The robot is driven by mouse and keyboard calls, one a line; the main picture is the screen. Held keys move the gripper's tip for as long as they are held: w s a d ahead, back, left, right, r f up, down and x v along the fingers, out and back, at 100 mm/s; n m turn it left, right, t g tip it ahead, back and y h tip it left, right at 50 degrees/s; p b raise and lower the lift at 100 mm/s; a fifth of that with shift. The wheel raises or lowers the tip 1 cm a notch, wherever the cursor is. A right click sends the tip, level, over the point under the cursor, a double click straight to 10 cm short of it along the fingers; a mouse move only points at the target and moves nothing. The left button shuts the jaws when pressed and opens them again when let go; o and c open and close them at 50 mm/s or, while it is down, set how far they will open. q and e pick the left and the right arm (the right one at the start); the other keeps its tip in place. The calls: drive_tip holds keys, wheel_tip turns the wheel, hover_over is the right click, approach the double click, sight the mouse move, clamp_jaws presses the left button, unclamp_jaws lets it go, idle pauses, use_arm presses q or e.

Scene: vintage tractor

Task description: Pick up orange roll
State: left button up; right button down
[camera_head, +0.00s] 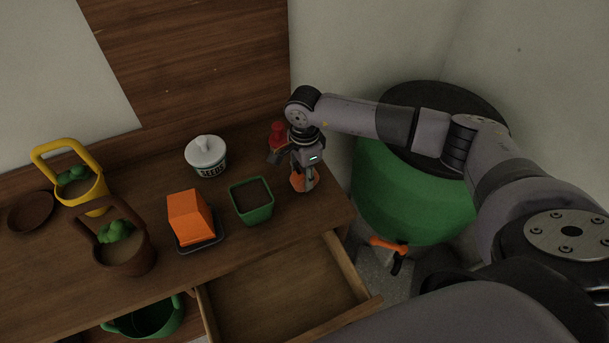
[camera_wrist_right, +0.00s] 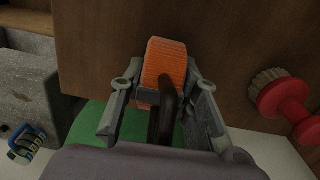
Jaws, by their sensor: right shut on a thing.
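The orange roll (camera_wrist_right: 166,62) shows in the right wrist view between the two fingers of my right gripper (camera_wrist_right: 160,95), which is shut on it. In the head view the roll (camera_head: 297,183) shows as a small orange patch at the tip of my right gripper (camera_head: 304,180), near the right end of the wooden table. The gripper hides part of the roll there. A dark, curved piece crosses the roll in the wrist view. I cannot tell whether the roll touches the tabletop. My left gripper is not in view.
A green square pot (camera_head: 251,202) stands just left of my right gripper. A red-handled brush (camera_wrist_right: 285,97) is close by. A white seeds jar (camera_head: 206,156), an orange block-shaped item (camera_head: 190,218) and planters stand further left. An open drawer (camera_head: 285,300) juts out in front. A green barrel (camera_head: 405,200) stands at right.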

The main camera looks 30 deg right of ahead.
wheel_tip(320, 180, up, 20)
drive_tip(key=b, duration=0.4)
drive_tip(key=shift+f, duration=0.1)
idle(0.3)
drive_tip(key=s+a+f+n, duration=0.3)
drive_tip(key=s+f+n, duration=0.2)
drive_tip(key=s+n, duration=0.3)
drive_tip(key=s+a+f+n, duration=0.35)
drive_tip(key=s+n, duration=0.25)
drive_tip(key=n, duration=0.4)
drive_tip(key=w+d+r+m, duration=0.3)
drive_tip(key=w+r+m, duration=0.1)
drive_tip(key=w+m, duration=0.3)
drive_tip(key=w+d+r+m, duration=0.3)
drive_tip(key=w+m, duration=0.4)
drive_tip(key=m, duration=0.4)
drive_tip(key=shift+d+r, duration=0.25)
drive_tip(key=shift+r, duration=0.55)
